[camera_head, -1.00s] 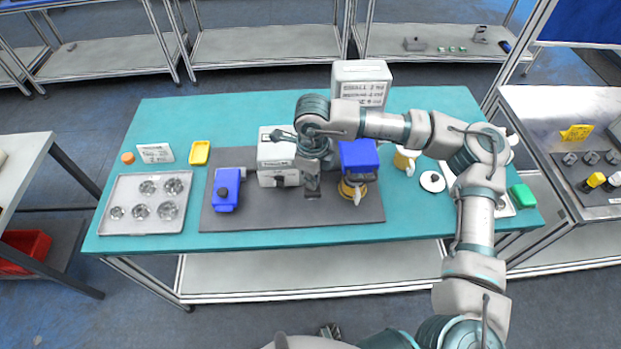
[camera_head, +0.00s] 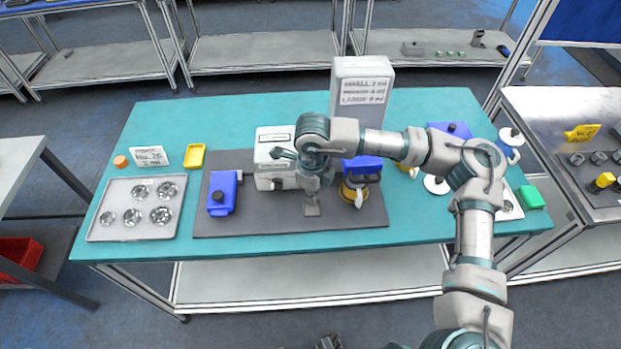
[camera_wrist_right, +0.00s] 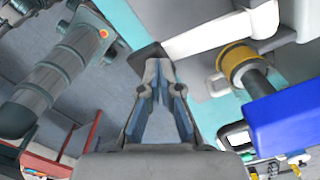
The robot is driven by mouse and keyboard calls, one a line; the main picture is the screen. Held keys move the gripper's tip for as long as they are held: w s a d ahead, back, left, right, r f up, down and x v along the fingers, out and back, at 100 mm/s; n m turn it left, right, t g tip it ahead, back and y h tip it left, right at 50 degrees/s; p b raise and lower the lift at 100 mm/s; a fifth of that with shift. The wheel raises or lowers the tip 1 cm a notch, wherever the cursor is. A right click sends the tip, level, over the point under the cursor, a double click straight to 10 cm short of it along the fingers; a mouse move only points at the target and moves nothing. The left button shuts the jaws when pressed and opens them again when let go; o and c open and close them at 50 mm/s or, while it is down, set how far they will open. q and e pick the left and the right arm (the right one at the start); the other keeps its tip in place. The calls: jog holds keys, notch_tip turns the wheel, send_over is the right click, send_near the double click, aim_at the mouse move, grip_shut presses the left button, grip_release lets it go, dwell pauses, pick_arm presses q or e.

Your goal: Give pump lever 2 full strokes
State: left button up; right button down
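The white dispenser (camera_head: 268,150) with a small black part low on its front stands on the grey mat; I take it for the pump. My right gripper (camera_head: 312,208) points down just right of and in front of it, low over the mat. In the right wrist view its fingertips (camera_wrist_right: 160,68) are close together beside a dark block (camera_wrist_right: 151,54) at the end of a white bar (camera_wrist_right: 205,35). That block may be the lever's end; whether the tips touch it is unclear. A dark piece at the bottom edge of the head view may be my left gripper (camera_head: 329,342).
A blue box (camera_head: 362,163) over a yellow-ringed part (camera_head: 349,191) stands close right of my gripper. A blue device (camera_head: 222,190) lies left on the mat (camera_head: 250,222). A tray (camera_head: 110,230) of several clear round pieces is further left. The mat's front is clear.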

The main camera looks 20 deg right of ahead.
notch_tip(320, 180, up, 8)
jog(key=p, duration=0.4)
jog(key=shift+p, duration=0.35)
notch_tip(320, 180, up, 4)
jog(key=shift+r+p, duration=0.1)
jog(key=shift+p, duration=1)
jog(key=shift+w, duration=0.1)
